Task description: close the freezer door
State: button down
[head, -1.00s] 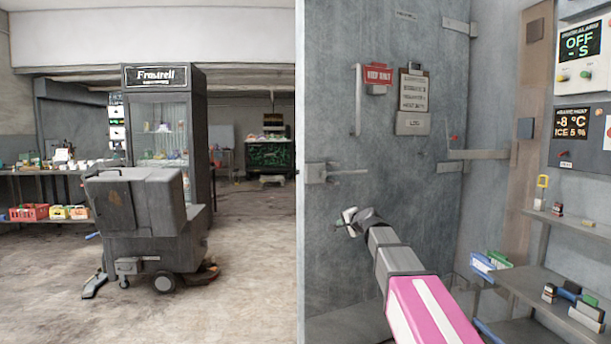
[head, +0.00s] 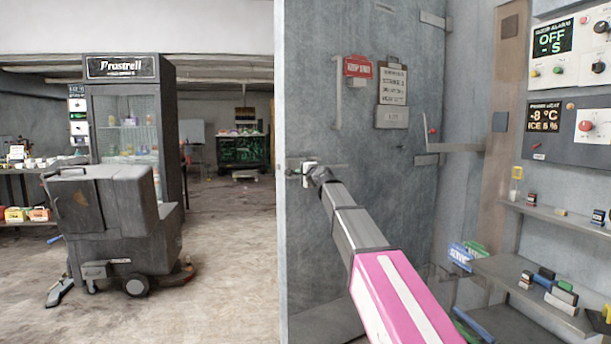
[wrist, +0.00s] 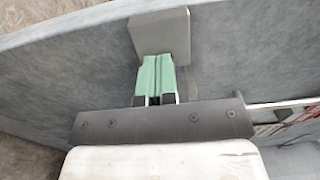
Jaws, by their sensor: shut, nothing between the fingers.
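The grey freezer door (head: 385,210) fills the middle of the head view. Its free left edge stands clear with the room visible past it, so it looks open. In the wrist view, the green fingers (wrist: 157,78) are together and empty. Their tips reach a grey square plate (wrist: 160,38) on the door (wrist: 60,75). I cannot tell whether they press on it.
At the right are control panels (head: 560,130) and shelves (head: 540,290) with small items. A red sign (head: 357,67) and a clipboard (head: 392,85) hang on the door. To the left stand a floor-cleaning machine (head: 115,225) and a display cooler (head: 130,130). The floor between is clear.

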jog(key=x, duration=0.7)
jog(key=shift+w+a, duration=0.25)
jog(key=shift+w, duration=0.1)
